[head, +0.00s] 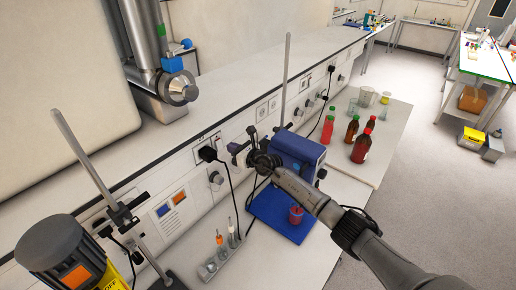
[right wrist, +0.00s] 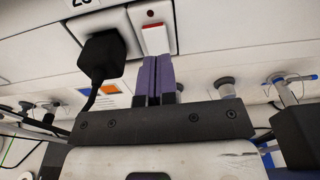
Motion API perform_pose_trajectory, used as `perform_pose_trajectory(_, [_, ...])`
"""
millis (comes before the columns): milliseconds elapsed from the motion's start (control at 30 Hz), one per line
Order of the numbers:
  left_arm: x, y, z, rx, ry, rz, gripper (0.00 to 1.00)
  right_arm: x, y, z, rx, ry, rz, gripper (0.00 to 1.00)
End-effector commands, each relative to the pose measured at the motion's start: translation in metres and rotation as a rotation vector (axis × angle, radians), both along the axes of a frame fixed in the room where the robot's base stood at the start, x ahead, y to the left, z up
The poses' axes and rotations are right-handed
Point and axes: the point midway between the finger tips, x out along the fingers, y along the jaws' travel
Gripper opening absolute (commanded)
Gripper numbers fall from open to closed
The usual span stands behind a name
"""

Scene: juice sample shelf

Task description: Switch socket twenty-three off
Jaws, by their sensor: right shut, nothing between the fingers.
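In the right wrist view a white rocker switch (right wrist: 155,38) with a red strip along its top sits in a socket plate on the wall panel. A black plug (right wrist: 103,56) fills the socket to its left; it also shows in the head view (head: 207,153). A number label (right wrist: 82,3) above is cut off by the frame edge, so I cannot read it surely. My right gripper (right wrist: 157,60) is shut and empty, its purple fingertips at the switch's lower edge. I cannot tell whether they touch. In the head view my right gripper (head: 236,150) is near the wall panel. My left gripper is out of view.
A blue stirrer-like device (head: 298,150) with a metal rod stands beside my right arm, a red beaker (head: 296,213) on its base. Red and brown bottles (head: 361,146) stand farther right. A tube rack (head: 220,257) is below. Grey knobs (right wrist: 224,86) line the panel.

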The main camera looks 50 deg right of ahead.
Motion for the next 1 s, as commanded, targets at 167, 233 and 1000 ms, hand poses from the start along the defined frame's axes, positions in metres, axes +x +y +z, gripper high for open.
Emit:
perform_pose_trajectory(167, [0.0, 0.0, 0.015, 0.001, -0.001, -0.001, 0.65, -0.033, -0.004, 0.004, 0.0, -0.001, 0.0, 0.0])
perform_pose_trajectory(233, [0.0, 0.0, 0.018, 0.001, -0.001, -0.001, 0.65, -0.044, -0.006, 0.006, -0.001, -0.002, 0.0, 0.0])
perform_pose_trajectory(1000, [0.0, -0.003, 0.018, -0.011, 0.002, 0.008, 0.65, -0.096, -0.012, 0.01, -0.002, -0.004, -0.002, 0.0])
